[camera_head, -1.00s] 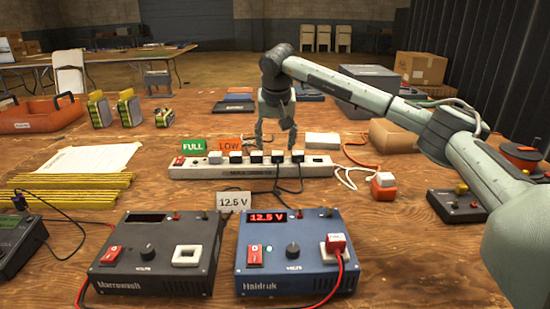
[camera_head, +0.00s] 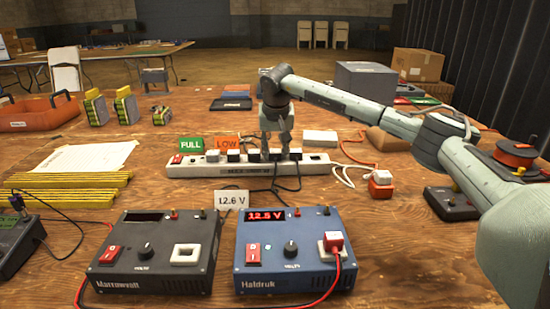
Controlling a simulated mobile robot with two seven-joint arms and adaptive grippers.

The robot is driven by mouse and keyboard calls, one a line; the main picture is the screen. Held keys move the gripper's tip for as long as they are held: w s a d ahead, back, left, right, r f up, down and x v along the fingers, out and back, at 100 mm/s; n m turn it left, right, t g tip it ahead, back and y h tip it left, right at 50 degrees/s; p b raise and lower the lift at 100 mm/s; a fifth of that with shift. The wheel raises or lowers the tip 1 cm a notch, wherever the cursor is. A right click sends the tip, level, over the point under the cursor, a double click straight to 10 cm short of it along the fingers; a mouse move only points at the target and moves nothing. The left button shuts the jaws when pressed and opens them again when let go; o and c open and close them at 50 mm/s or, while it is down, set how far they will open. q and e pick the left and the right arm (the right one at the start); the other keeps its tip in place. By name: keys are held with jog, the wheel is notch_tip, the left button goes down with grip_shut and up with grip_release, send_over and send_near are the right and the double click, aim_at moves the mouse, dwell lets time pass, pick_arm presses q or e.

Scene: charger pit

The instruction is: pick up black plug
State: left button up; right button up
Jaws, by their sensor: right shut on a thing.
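A white power strip (camera_head: 190,170) lies across the middle of the table with several plugs in its row of sockets. The black plugs sit toward its middle and right, with black cords running down in front. My right gripper (camera_head: 276,150) points down over the strip, shut on a black plug (camera_head: 274,156) still at the strip. The fingers partly hide this plug and its neighbours. Another dark plug (camera_head: 253,156) is just left of the fingers. My left gripper is not in view.
Green FULL (camera_head: 192,144) and orange LOW (camera_head: 228,142) signs stand behind the strip. Two chargers, dark grey (camera_head: 150,255) and blue (camera_head: 290,262), stand in front, with a small voltage card (camera_head: 232,200) behind them. An orange-white block (camera_head: 381,184) and cables lie to the right.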

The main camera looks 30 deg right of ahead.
grip_shut()
